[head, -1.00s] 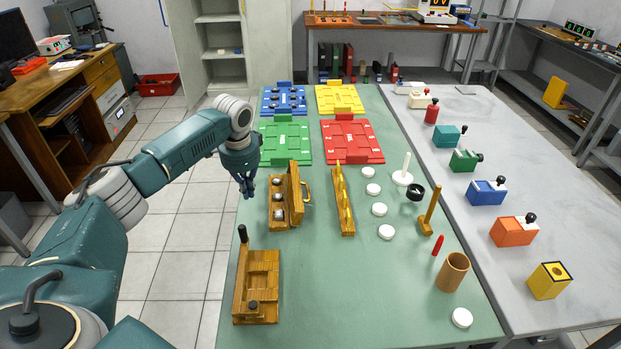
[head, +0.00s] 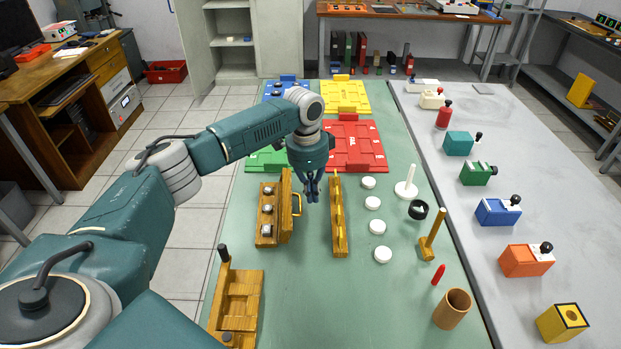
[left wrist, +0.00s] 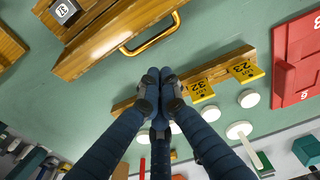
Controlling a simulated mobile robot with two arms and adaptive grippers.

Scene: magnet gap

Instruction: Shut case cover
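The wooden case (head: 266,239) stands on the green table with round metal pieces in its compartments. Its cover (head: 287,205) is open and stands roughly upright along the case's right side. The cover's handle (head: 297,204) faces right. In the left wrist view the cover (left wrist: 105,42) and its handle (left wrist: 152,41) lie beyond the fingers. My left gripper (head: 312,198) points down just right of the cover, apart from it as far as I can tell. Its fingertips (left wrist: 160,74) are together in the left wrist view, with nothing seen between them. My right gripper is out of view.
A narrow wooden rack (head: 338,225) with yellow tags stands close to the right of my left gripper. White discs (head: 374,202) lie beyond it. A red tray (head: 355,150) lies behind, and another wooden box (head: 240,300) stands in front.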

